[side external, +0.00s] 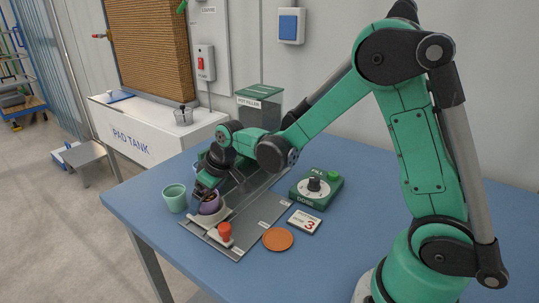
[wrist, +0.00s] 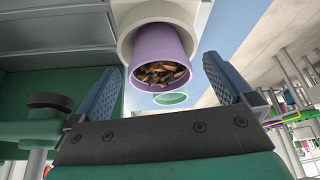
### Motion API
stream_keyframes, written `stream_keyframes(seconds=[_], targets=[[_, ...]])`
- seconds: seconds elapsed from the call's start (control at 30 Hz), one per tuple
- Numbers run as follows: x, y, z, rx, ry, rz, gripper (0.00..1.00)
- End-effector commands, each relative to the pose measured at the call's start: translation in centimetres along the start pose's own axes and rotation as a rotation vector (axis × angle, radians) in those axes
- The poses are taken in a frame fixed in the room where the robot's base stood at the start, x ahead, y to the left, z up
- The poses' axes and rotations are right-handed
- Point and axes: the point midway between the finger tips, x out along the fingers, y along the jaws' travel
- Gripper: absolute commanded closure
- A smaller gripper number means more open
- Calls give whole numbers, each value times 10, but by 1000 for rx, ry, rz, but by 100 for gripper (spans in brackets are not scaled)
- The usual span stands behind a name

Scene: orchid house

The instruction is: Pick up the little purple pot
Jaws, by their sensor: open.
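The little purple pot (side external: 210,206) sits in a cream-coloured round holder (side external: 195,218) on the grey metal plate, near the left part of the blue table. In the wrist view the purple pot (wrist: 151,44) shows brown bark chips inside its mouth, with the cream holder (wrist: 123,12) around its far end. My gripper (side external: 206,193) is at the pot in the side view. In the wrist view my gripper (wrist: 163,68) is open, with one blue ridged finger on each side of the pot. I cannot tell whether either finger touches it.
A mint green pot (side external: 174,198) stands left of my gripper. A red knob (side external: 225,232) is in front of the holder on the grey plate (side external: 262,214). A green dial box (side external: 316,188), a card marked 3 (side external: 304,222) and an orange disc (side external: 278,239) lie to the right.

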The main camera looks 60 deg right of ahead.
Motion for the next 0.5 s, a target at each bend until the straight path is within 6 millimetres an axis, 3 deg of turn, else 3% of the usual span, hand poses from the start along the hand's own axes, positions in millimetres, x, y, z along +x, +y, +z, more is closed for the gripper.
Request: stream_keyframes(seconds=[0.23, 0.5], targets=[[0, 0, 0, 0, 0, 0, 3], [0, 0, 0, 0, 0, 0, 80]])
